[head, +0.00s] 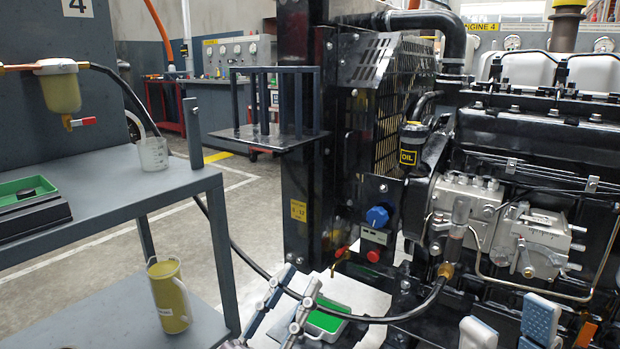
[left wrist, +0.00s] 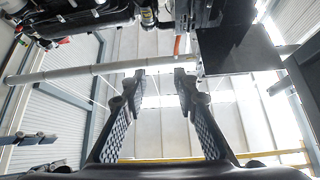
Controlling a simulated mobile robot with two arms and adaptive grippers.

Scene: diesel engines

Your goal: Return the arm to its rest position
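My left gripper (head: 300,282) is low in the middle of the head view, in front of a grey plate with a green-lined tray (head: 327,318). In the left wrist view its two fingers (left wrist: 157,90) stand apart with nothing between them, so it is open and empty. My right gripper (head: 511,318) is at the bottom right, before the lower engine side. Its two blue-padded fingertips are apart, and I see nothing held between them. Both arms are mostly out of view.
The diesel engine (head: 530,135) fills the right side. A black hose (head: 375,319) runs close by my left gripper. A grey bench (head: 120,190) with a beaker (head: 152,153) stands left; a yellowish jug (head: 169,297) is on its lower shelf. Open floor (head: 265,205) lies between.

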